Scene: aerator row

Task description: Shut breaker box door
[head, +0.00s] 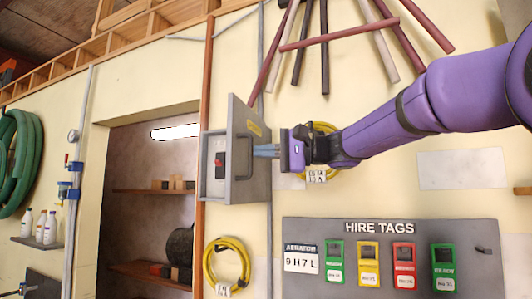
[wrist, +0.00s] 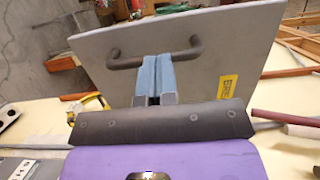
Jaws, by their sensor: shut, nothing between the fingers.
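The grey breaker box (head: 208,188) is on the wall in the head view, with a red switch (head: 220,164) showing inside. Its grey door (head: 240,122) stands open, out from the wall at the box's right. The door's face with a dark bar handle (wrist: 125,62) and a yellow label (wrist: 227,88) is towards my gripper. My gripper (head: 262,151) is at this face, from the right. Its blue fingers (wrist: 157,75) are shut with nothing between them, and their tips overlap the handle's bar in the wrist view. I cannot tell whether they touch.
A hire tags board (head: 390,285) hangs below my arm. A coiled yellow hose (head: 209,262) hangs under the box. Brown and grey bars (head: 323,40) hang above. An open recess with shelves (head: 150,225) lies left of the box, and bottles (head: 41,226) stand further left.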

